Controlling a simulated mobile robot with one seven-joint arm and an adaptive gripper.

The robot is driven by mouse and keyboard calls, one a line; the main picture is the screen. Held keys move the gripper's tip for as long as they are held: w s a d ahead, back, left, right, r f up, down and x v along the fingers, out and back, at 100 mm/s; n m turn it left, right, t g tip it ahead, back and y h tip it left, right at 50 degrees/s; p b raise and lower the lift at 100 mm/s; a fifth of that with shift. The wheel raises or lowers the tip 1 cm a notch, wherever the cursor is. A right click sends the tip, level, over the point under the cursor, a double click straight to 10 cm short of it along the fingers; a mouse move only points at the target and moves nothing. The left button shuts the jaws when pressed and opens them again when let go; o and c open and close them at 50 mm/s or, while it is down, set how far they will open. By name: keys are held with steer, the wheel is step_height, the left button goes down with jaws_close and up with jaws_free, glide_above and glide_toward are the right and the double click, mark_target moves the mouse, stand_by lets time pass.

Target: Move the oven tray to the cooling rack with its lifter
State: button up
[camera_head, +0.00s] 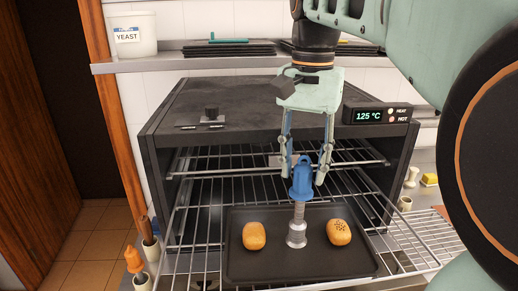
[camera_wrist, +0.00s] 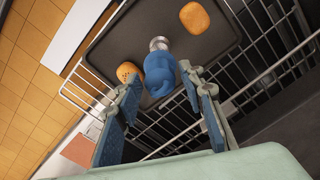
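The dark oven tray (camera_head: 270,268) lies on a wire oven rack (camera_head: 187,262) pulled out of the oven. Two bread rolls sit on it, a left roll (camera_head: 254,236) and a seeded right roll (camera_head: 339,232). Between them stands the lifter (camera_head: 298,213), upright, with a metal shaft and blue handle, its foot on the tray. My gripper (camera_head: 304,177) points down, fingers apart on either side of the handle. The wrist view shows the blue handle (camera_wrist: 159,74) near the open fingertips (camera_wrist: 166,82), with gaps beside it. A wire grid (camera_head: 437,232) at right may be the cooling rack.
The oven (camera_head: 245,105) stands behind, with a display box (camera_head: 377,115) on top at right. A shelf (camera_head: 180,62) with a yeast tub (camera_head: 130,36) runs above. Containers with utensils (camera_head: 150,245) stand at left; small items, including a yellow block (camera_head: 429,180), are at right.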

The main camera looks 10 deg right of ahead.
jaws_close()
steer(key=shift+m, duration=1.6)
steer(key=shift+m, duration=0.4)
steer(key=c, duration=0.5)
jaws_free()
jaws_close()
steer(key=shift+r, duration=0.1)
